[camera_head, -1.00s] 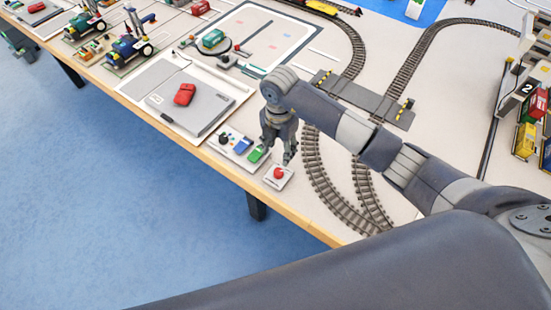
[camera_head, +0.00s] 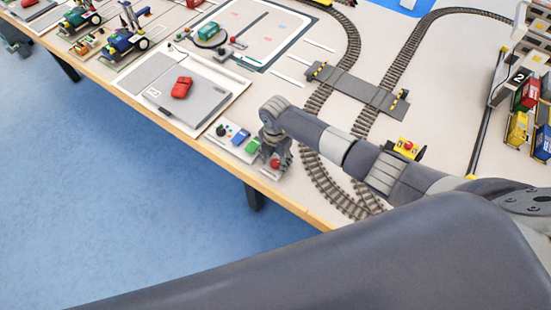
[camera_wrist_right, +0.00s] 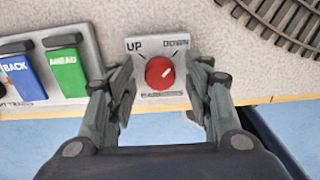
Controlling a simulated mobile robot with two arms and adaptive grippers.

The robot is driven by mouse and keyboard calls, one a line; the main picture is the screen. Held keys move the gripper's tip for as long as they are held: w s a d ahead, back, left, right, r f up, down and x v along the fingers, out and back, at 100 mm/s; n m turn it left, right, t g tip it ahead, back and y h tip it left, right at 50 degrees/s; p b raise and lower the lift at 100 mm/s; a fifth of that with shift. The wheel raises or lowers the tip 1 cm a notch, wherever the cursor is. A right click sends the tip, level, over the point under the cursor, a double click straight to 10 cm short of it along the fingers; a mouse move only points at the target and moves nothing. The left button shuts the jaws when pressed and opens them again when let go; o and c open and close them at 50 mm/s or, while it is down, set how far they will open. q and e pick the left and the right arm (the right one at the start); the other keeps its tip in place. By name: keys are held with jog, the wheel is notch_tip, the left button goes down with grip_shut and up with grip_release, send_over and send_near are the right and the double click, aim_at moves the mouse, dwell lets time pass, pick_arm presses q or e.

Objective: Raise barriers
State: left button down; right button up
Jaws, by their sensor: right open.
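A red knob (camera_wrist_right: 160,73) sits on a small white plate marked UP on the left and DOWN on the right. Its white mark points to the upper right, towards DOWN. In the head view the knob (camera_head: 276,163) shows partly at the table's front edge. My right gripper (camera_head: 275,160) points down over it. In the wrist view the open fingers (camera_wrist_right: 160,80) stand on either side of the knob, with gaps visible. Small yellow-black striped pieces stand at the grey track crossing (camera_head: 358,88); their pose is too small to read.
A panel with blue BACK and green AHEAD switches (camera_wrist_right: 68,70) lies close left of the knob. Curved track (camera_head: 325,185) runs to the right. A grey pad with a red device (camera_head: 182,88) lies farther left.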

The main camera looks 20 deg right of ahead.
jog(key=shift+c, duration=1.3)
jog(key=c, duration=0.8)
pick_arm(q)
jog(key=shift+s, duration=0.8)
